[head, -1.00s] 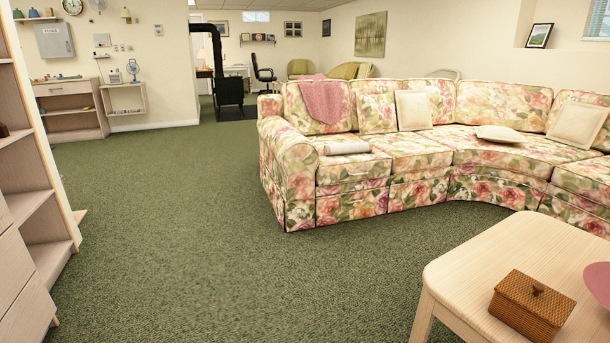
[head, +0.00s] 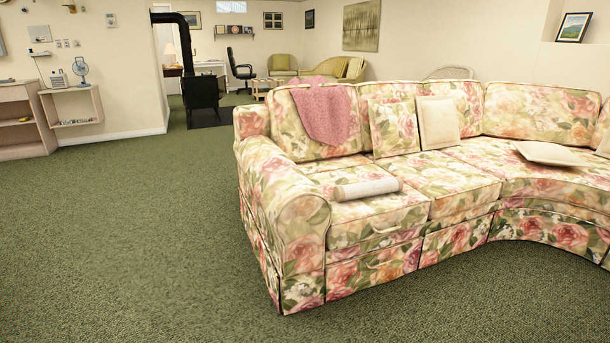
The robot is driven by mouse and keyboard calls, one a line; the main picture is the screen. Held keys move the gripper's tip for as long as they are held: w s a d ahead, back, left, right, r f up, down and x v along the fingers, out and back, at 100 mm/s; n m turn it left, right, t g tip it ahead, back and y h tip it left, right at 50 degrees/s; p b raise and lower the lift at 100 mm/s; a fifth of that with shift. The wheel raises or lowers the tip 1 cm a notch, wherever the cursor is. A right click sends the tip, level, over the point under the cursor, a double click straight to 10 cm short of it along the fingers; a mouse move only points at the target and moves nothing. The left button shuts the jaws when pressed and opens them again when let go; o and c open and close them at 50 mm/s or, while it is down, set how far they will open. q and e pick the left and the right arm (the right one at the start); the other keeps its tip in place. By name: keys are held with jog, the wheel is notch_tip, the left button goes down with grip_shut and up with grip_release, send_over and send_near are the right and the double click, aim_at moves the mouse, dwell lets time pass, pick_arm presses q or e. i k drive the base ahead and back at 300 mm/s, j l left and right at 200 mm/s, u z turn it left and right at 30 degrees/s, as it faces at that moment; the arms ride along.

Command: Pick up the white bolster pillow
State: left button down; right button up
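The white bolster pillow (head: 367,188) is a small pale cylinder. It lies on its side on the left seat cushion of the floral sofa (head: 385,262), just right of the rounded left armrest (head: 290,200). Nothing covers it. Neither of my grippers shows in the head view.
A pink throw (head: 328,112) hangs over the sofa back. Cream cushions (head: 438,122) rest on the sofa, one lying flat (head: 550,153). Green carpet (head: 120,230) is clear left and in front of the sofa. A black stove (head: 201,92) and shelves (head: 72,105) stand farther back.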

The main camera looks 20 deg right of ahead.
aim_at(353, 192)
jog(key=i+z, duration=0.35)
jog(key=i, duration=0.3)
jog(key=i+z, duration=0.3)
jog(key=i, duration=0.35)
